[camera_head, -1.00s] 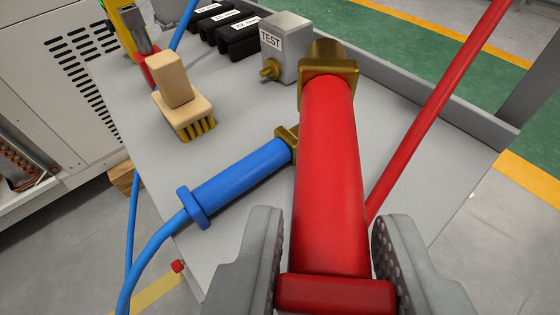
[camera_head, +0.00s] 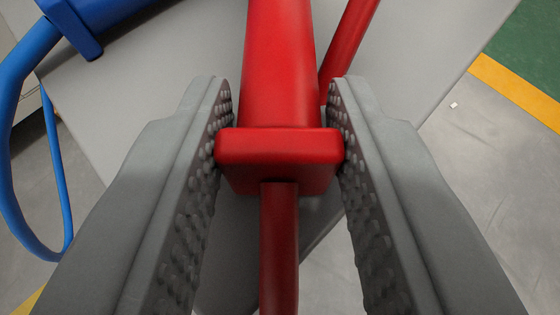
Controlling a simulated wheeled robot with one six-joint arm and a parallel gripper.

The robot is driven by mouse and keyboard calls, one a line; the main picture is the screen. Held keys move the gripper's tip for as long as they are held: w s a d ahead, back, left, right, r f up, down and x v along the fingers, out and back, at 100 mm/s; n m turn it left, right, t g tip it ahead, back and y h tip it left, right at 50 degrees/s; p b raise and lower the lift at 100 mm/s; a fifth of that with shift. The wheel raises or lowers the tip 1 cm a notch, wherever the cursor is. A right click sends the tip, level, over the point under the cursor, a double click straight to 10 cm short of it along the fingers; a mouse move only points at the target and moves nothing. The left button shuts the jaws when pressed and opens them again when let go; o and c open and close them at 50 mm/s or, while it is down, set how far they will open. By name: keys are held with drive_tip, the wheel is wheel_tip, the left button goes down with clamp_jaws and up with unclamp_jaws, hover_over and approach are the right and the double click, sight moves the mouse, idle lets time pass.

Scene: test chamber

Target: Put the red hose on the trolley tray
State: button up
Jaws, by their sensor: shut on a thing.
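The red hose (camera_head: 280,70) runs up the middle of the camera view, with a thick handle, a square red collar and a thinner line below it. My gripper (camera_head: 280,110) is shut on it at the collar, one ridged finger on each side. The grey trolley tray (camera_head: 150,90) lies beneath and ahead of the hose. The hose's far end is out of the frame. I cannot tell whether the hose touches the tray.
A blue hose (camera_head: 30,50) lies at the upper left, its line looping down past the tray's left edge. A thin red line (camera_head: 350,40) slants up behind the red handle. Grey floor with a yellow stripe (camera_head: 520,90) shows at right.

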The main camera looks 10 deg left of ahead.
drive_tip(key=shift+f, duration=0.1)
drive_tip(key=o, duration=1.1)
drive_tip(key=shift+s+d+r, duration=0.1)
drive_tip(key=shift+s+r, duration=0.25)
drive_tip(key=shift+s, duration=0.05)
drive_tip(key=v, duration=1.1)
